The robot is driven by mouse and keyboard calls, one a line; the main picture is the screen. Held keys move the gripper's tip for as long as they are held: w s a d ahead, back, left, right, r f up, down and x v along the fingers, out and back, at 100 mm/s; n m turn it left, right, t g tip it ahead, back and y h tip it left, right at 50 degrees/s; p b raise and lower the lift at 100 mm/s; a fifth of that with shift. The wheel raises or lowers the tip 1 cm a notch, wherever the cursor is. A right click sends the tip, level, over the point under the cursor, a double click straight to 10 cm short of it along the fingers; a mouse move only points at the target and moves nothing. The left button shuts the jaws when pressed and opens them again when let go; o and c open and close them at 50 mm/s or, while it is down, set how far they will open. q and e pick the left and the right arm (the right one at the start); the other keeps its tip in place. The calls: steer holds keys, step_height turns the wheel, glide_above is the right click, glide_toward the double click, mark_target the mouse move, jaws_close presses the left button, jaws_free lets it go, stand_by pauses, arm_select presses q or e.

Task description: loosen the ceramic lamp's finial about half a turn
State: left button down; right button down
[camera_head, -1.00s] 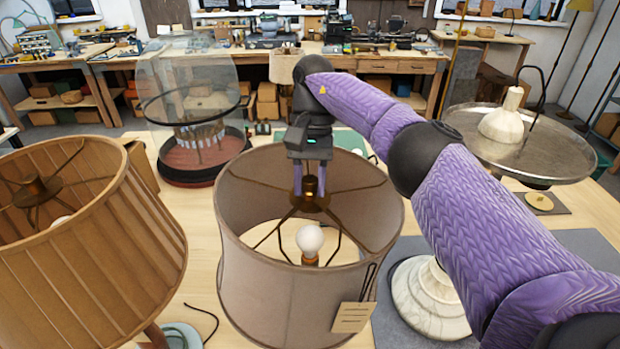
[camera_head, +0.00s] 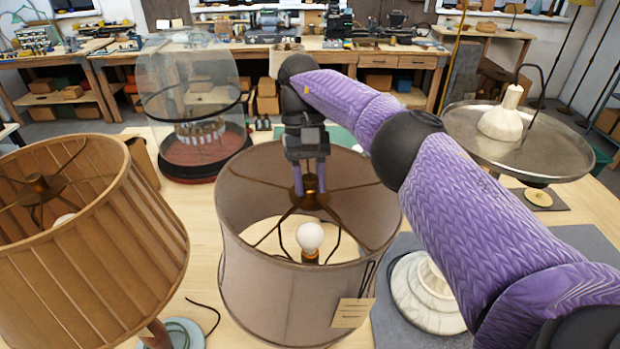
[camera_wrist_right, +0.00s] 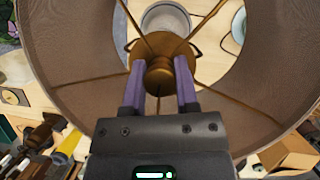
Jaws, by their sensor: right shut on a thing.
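The middle lamp has a taupe fabric shade (camera_head: 285,290), open at the top, with a paper tag and a white bulb (camera_head: 310,237) inside. Dark spokes run to a brass hub at the top centre. The brass finial (camera_wrist_right: 159,76) sits at this hub in the right wrist view. My right gripper (camera_head: 310,190) points down into the shade opening. Its two purple fingers (camera_wrist_right: 160,85) stand on either side of the finial and are shut on it. The lamp's body is hidden below the shade. My left gripper is not in view.
A slatted wooden lampshade (camera_head: 90,250) stands close at left. A glass-domed piece (camera_head: 200,150) stands behind it. A round metal tray (camera_head: 540,150) is at right. A pale marble base (camera_head: 415,300) stands partly behind my right arm. Bare tabletop shows between the shades.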

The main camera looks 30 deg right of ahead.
mark_target(309, 177)
steer(key=shift+c, duration=1.8)
jaws_free()
step_height(309, 177, up, 8)
steer(key=p, duration=0.3)
steer(key=shift+r, duration=0.25)
steer(key=shift+w+r, duration=0.1)
steer(key=shift+r, duration=0.7)
